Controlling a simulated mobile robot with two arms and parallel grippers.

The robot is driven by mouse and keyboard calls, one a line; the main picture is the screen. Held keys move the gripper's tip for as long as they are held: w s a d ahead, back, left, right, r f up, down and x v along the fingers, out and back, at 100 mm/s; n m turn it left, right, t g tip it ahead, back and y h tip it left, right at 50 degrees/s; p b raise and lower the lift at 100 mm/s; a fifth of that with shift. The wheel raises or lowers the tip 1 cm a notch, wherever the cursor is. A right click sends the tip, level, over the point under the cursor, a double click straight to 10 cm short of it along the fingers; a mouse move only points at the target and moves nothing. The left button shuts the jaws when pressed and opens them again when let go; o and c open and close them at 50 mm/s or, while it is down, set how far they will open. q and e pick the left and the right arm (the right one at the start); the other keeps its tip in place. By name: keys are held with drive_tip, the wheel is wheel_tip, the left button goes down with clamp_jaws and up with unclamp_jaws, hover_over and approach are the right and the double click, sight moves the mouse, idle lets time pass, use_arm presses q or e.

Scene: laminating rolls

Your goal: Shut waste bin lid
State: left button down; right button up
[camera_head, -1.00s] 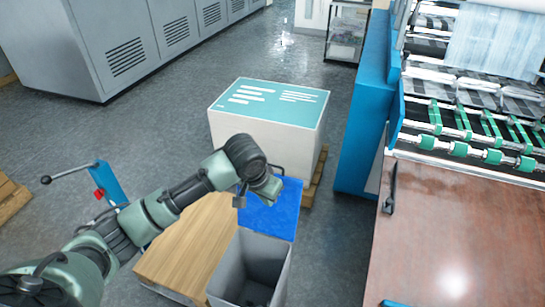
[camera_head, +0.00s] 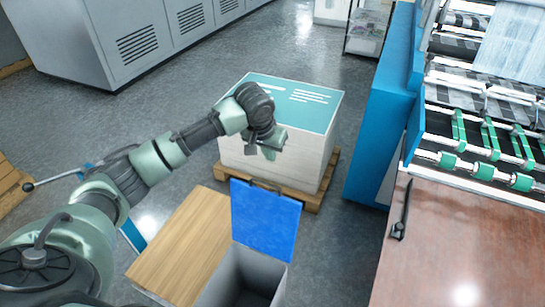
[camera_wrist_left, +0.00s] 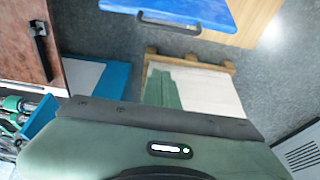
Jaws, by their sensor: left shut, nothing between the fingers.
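The waste bin (camera_head: 240,277) is a grey open-topped box at the bottom of the head view. Its blue lid (camera_head: 265,222) stands raised at the far side, with a dark handle along its top edge. The lid also shows at the top of the left wrist view (camera_wrist_left: 185,10), handle included. My left gripper (camera_head: 270,152) is shut and empty. It is beyond the lid's top edge in the head view, in front of the white stack, apart from the lid. My right gripper is not in view.
A wooden board surface (camera_head: 180,245) lies just left of the bin. A white stack with a teal top (camera_head: 315,110) sits on a wooden pallet (camera_head: 318,198) behind it. A brown table (camera_head: 455,245) and a roller machine (camera_head: 480,150) stand to the right.

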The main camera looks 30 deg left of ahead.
use_arm(q)
wheel_tip(320, 180, down, 8)
drive_tip(key=s+p, duration=0.1)
drive_tip(key=p, duration=0.2)
drive_tip(key=shift+s+p, duration=0.2)
drive_tip(key=shift+p, duration=0.1)
idle(0.4)
